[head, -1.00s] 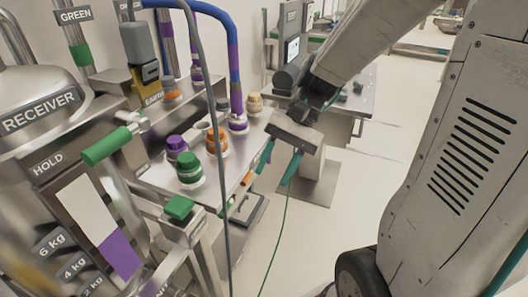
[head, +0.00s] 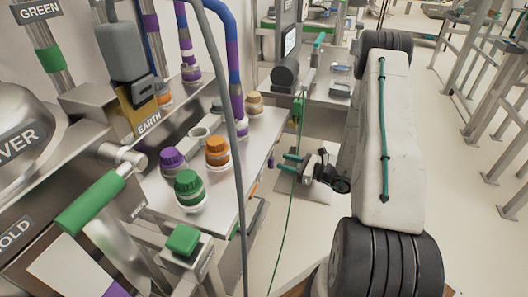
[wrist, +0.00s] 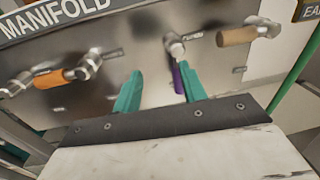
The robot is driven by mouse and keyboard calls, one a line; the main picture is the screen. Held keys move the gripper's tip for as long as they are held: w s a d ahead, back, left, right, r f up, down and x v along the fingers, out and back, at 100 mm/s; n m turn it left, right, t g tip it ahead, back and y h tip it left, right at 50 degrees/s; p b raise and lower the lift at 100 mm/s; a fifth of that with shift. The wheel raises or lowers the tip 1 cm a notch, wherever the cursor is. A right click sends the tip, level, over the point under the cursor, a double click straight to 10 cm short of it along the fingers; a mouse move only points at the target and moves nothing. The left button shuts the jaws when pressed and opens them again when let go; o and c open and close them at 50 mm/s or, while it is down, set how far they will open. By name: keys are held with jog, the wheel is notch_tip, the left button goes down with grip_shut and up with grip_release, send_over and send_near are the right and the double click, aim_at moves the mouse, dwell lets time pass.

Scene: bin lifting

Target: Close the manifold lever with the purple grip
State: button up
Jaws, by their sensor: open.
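The manifold panel (wrist: 150,45) fills the upper part of the wrist view. The lever with the purple grip (wrist: 177,78) hangs down from its metal pivot near the panel's middle. My gripper (wrist: 157,88) is open, with teal fingers pointing at the panel. The purple grip shows between the fingertips, close beside the right finger, which partly covers it; I cannot tell whether they touch. In the head view my gripper (head: 290,162) is at the right of the steel bench, fingers pointing left. The purple lever is not clearly visible there.
An orange-grip lever (wrist: 50,78) lies left and a tan-grip lever (wrist: 236,37) right of the purple one, both roughly sideways. A green hose (wrist: 294,68) runs at the right. Capped bottles stand on the steel bench (head: 230,190).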

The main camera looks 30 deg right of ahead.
aim_at(271, 157)
jog(key=shift+m+t+h, duration=0.5)
jog(key=shift+m+h, duration=0.3)
jog(key=shift+h, duration=0.1)
jog(key=w, duration=0.2)
jog(key=w+a+f, duration=0.1)
jog(key=w, duration=0.2)
jog(key=w+f, duration=0.1)
jog(key=w, duration=0.2)
jog(key=shift+a+f, duration=0.2)
jog(key=shift+a, duration=0.2)
grip_shut()
jog(key=shift+s, duration=0.1)
